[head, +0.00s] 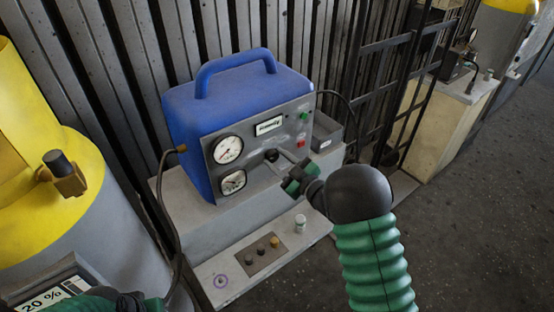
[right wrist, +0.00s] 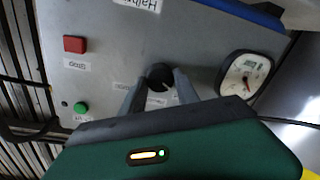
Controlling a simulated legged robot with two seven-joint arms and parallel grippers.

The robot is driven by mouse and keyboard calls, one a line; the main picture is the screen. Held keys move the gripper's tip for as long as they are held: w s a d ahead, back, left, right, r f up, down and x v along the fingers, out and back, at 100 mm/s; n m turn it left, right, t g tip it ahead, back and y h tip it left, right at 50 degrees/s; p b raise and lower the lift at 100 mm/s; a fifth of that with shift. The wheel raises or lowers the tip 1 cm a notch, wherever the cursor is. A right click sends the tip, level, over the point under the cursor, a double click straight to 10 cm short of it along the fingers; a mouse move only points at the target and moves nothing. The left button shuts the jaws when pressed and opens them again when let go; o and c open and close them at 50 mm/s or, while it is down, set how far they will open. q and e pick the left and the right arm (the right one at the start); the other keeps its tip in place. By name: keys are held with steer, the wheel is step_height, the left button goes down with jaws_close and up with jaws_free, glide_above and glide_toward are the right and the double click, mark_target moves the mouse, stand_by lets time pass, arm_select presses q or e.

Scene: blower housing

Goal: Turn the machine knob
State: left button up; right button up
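The blue machine (head: 238,105) has a grey front panel with a black knob (head: 271,155) near its middle. My right gripper (head: 282,163) reaches to this knob from the lower right. In the right wrist view, the round black knob (right wrist: 160,75) sits between the tips of my right gripper's two fingers (right wrist: 161,84). The finger tips lie close at its sides; I cannot tell whether they touch it. A green and black part of my left arm (head: 120,300) shows at the lower left edge; its fingers cannot be made out.
Two dials (head: 227,149) sit on the panel's left side. A red button (right wrist: 75,44) and a green button (right wrist: 81,107) are on the panel too. A ledge with small knobs (head: 262,248) lies below. A yellow and grey tank (head: 75,200) stands left, a black rack (head: 385,90) right.

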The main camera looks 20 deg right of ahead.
jaws_close()
